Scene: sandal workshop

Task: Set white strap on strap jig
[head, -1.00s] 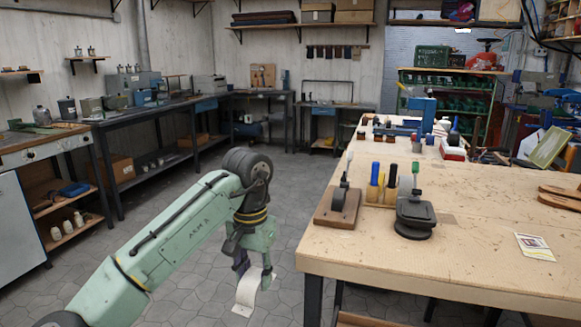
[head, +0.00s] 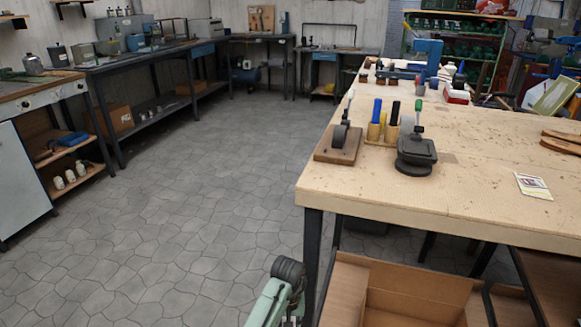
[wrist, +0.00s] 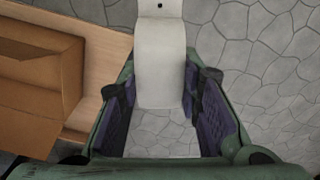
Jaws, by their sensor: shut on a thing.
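The white strap (wrist: 160,65) is a broad curved band with a small dark hole near its far end. My gripper (wrist: 163,112) is shut on it in the wrist view, with a purple-padded finger on either side. The gripper and strap are out of sight in the head view. On the workbench (head: 470,215) stand a wooden base with a dark upright piece (head: 340,142) and a black device with a green-topped lever (head: 415,155). I cannot tell which of these, if either, is the strap jig.
An open cardboard box (head: 365,275) sits low under the bench; a box also shows at left in the wrist view (wrist: 40,90). Colour-handled tools (head: 382,125) stand between the two bench devices. A card (head: 533,186) lies on the bench. The floor (head: 180,220) at left is clear.

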